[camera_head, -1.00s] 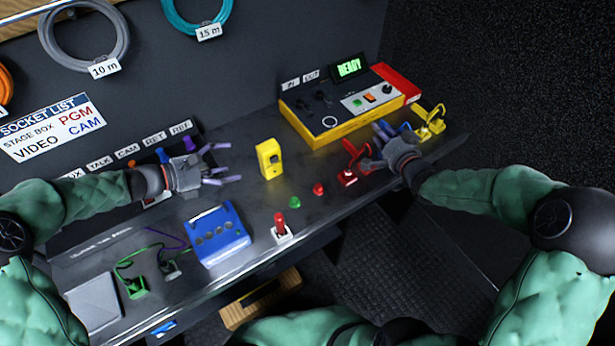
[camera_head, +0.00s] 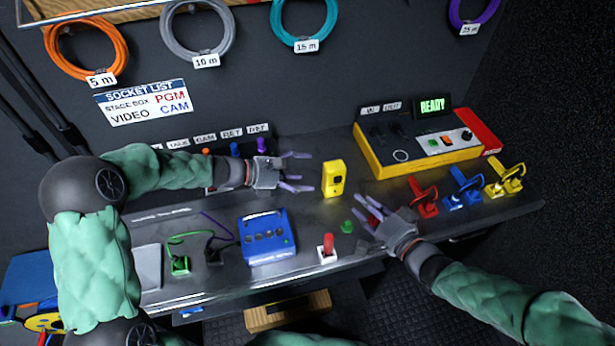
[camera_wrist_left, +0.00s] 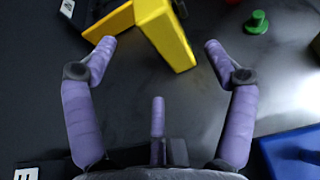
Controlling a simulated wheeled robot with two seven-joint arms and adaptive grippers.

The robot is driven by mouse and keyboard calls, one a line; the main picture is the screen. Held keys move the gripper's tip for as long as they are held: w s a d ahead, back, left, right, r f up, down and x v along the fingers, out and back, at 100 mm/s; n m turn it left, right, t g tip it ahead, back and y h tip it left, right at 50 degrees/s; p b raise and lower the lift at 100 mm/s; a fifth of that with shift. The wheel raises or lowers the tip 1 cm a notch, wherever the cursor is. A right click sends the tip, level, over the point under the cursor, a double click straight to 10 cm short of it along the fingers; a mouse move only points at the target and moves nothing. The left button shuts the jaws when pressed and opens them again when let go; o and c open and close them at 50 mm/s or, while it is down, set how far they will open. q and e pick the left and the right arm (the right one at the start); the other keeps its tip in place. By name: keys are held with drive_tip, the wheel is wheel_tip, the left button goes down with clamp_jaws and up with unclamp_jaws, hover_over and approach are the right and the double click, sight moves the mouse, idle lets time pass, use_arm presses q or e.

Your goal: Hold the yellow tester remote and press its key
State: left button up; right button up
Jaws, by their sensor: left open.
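The yellow tester remote (camera_head: 333,178) stands upright on the dark desk with a dark patch on its front; I cannot make out its key. My left gripper (camera_head: 309,171) is open just left of the remote, its fingers pointing at it, with nothing between them. In the left wrist view the remote (camera_wrist_left: 165,32) shows at the top, ahead of the spread fingertips (camera_wrist_left: 158,46), and is cut off by the frame. My right gripper (camera_head: 364,218) is open and empty, over the desk to the lower right of the remote, near the green button (camera_head: 347,227).
A yellow tester box (camera_head: 375,165) with a lit READY display (camera_head: 432,105) stands at back right. A blue box (camera_head: 267,243) and a red switch (camera_head: 327,257) lie nearer the front edge.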

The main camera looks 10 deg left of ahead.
sight(323, 174)
use_arm(q)
drive_tip(key=x, duration=0.7)
drive_tip(key=shift+w+d, duration=0.15)
drive_tip(key=shift+d, duration=0.15)
drive_tip(key=shift+c, duration=0.3)
